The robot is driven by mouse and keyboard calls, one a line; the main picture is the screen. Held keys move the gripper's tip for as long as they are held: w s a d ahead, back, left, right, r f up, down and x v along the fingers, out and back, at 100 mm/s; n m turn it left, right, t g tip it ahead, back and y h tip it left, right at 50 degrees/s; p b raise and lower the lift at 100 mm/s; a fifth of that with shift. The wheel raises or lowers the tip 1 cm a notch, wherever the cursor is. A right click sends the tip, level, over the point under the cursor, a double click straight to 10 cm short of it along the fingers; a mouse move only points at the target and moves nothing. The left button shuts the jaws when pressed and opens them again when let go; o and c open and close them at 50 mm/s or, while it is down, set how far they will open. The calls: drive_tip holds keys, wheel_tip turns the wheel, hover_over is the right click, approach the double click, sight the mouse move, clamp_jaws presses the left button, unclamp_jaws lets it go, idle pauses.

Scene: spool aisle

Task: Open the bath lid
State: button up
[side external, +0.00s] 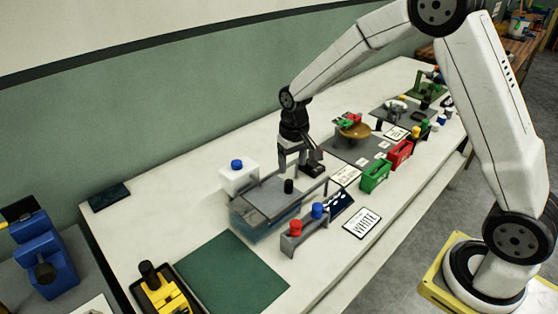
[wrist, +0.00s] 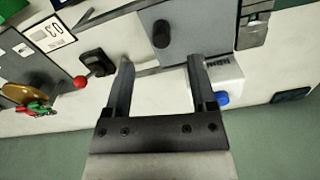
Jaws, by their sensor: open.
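The bath (side external: 257,224) is a clear, bluish tank on the white table. Its flat grey lid (side external: 268,196) lies over the top, with a short black knob (side external: 289,186) standing on it. In the wrist view the lid (wrist: 195,30) and its dark knob (wrist: 161,34) are at the top, beyond my fingertips. My gripper (side external: 295,165) is open and empty, pointing down near the back edge of the bath. In the wrist view my gripper (wrist: 160,68) has its fingers apart, with the knob ahead of the gap and not between them.
A white box with a blue cap (side external: 238,165) stands close beside the bath. A grey rack with red and blue knobs (side external: 303,233) is in front. Green (side external: 376,176) and red (side external: 400,153) boxes stand to the right. A green mat (side external: 232,275) lies at left front.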

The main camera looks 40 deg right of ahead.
sight(289, 182)
drive_tip(key=shift+w+d+f, duration=0.1)
drive_tip(key=shift+w+f, duration=0.15)
drive_tip(key=shift+w, duration=0.3)
drive_tip(key=shift+f, duration=3.9)
clamp_jaws()
